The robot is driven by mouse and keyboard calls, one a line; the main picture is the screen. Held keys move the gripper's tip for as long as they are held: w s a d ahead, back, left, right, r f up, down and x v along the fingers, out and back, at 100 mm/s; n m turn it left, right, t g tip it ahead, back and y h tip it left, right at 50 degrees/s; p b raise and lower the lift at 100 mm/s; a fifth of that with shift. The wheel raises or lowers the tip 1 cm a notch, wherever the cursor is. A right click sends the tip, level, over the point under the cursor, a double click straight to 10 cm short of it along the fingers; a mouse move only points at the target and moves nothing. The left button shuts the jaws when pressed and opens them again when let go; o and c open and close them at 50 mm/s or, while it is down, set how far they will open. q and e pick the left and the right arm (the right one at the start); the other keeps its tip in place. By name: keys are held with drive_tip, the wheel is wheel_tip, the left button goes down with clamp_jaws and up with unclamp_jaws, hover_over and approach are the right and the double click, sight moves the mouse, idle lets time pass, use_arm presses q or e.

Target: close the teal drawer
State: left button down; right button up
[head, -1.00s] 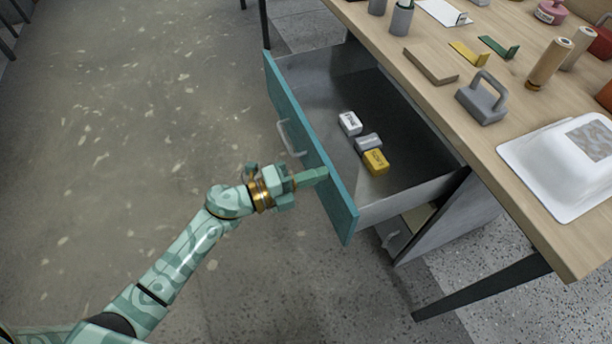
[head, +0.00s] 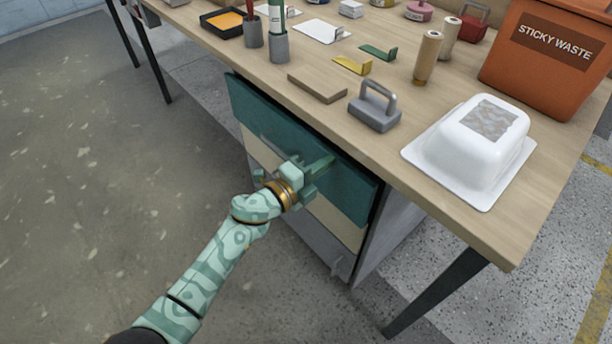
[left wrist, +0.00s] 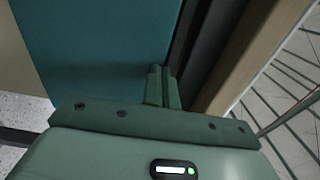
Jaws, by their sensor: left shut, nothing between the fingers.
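The teal drawer (head: 345,178) is the top one of the cabinet under the table. In the head view its front stands at the cabinet face under the table edge, and its inside is hidden. Its front also fills the upper left of the left wrist view (left wrist: 95,45). Exact contact cannot be told. My right gripper is not in view.
The wooden table (head: 375,155) overhangs the cabinet. On it are a white tub shell (head: 480,140), a grey handled block (head: 375,108), a flat wooden block (head: 317,87) and an orange waste bin (head: 550,60). Below are a cream drawer (head: 335,215) and open floor at left.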

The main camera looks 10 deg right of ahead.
use_arm(q)
drive_tip(key=shift+w+d+r, duration=0.35)
drive_tip(key=shift+w+d, duration=0.25)
drive_tip(key=shift+d, duration=0.25)
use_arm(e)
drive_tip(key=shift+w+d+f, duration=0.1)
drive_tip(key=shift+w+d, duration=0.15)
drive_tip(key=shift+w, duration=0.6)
